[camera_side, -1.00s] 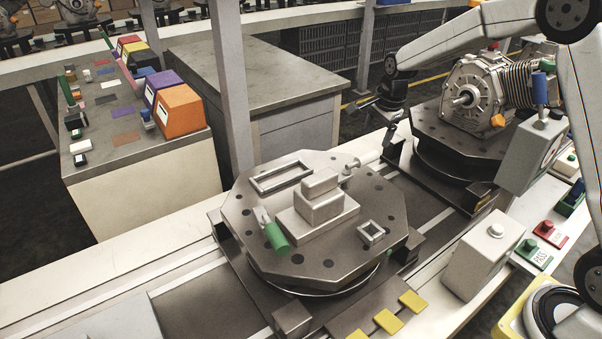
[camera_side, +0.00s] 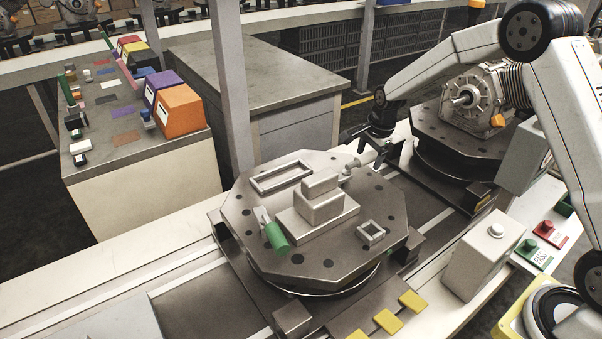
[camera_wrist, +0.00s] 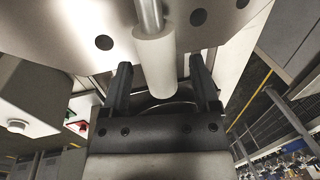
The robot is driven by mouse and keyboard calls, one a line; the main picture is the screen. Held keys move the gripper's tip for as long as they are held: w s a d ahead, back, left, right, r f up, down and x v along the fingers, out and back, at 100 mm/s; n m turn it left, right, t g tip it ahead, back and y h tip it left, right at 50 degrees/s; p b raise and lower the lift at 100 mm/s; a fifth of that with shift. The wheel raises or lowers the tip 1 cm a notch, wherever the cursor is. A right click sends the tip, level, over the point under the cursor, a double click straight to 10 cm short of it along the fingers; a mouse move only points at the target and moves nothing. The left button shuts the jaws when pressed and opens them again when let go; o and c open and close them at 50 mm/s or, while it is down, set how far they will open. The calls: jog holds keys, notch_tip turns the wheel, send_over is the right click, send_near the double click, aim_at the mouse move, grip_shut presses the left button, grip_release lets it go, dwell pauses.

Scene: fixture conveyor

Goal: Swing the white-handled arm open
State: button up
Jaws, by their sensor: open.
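The white-handled arm is at the far right edge of the plate in the side view; its white handle (camera_side: 368,158) lies roughly level, joined to a metal rod. In the wrist view the white handle (camera_wrist: 154,65) points toward my gripper, with the metal rod (camera_wrist: 149,14) behind it. My gripper (camera_side: 364,146) is open at the handle's outer end. In the wrist view my gripper (camera_wrist: 160,62) has one finger on each side of the handle, with a gap on both sides. I cannot tell how deep the handle sits between them.
The turntable plate (camera_side: 240,225) carries a stepped grey block (camera_side: 318,205), a green handle (camera_side: 276,236) and two raised rectangular frames (camera_side: 281,177). A second fixture with an engine (camera_side: 470,100) stands close behind my gripper. A button box (camera_side: 480,262) stands at the front right.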

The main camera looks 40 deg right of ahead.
grip_shut()
dwell(1.4)
